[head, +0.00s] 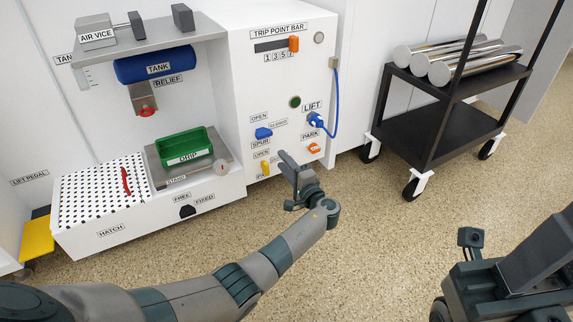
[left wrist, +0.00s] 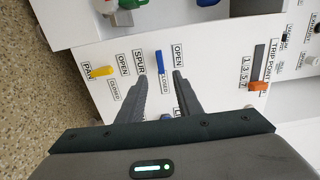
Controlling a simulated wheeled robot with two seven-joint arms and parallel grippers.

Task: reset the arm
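My left arm reaches in from the lower left of the head view. Its gripper (head: 288,164) is in front of the white panel (head: 285,85), beside the SPUR and LIFT fittings. In the left wrist view the two dark fingers (left wrist: 161,76) stand apart with nothing held between them. The blue SPUR handle (left wrist: 159,63) shows just beyond the fingertips; I cannot tell whether they touch it. It also shows in the head view (head: 263,133). Part of my right arm is at the lower right of the head view; its fingers do not show.
A blue plug and cable (head: 316,120) sit at LIFT, above an orange PARK fitting (head: 314,148). A yellow handle (head: 265,168) is below SPUR. A green DRIP tray (head: 184,147) is left. A black cart (head: 450,122) holds metal rolls (head: 475,64). Speckled floor (head: 390,220) is clear.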

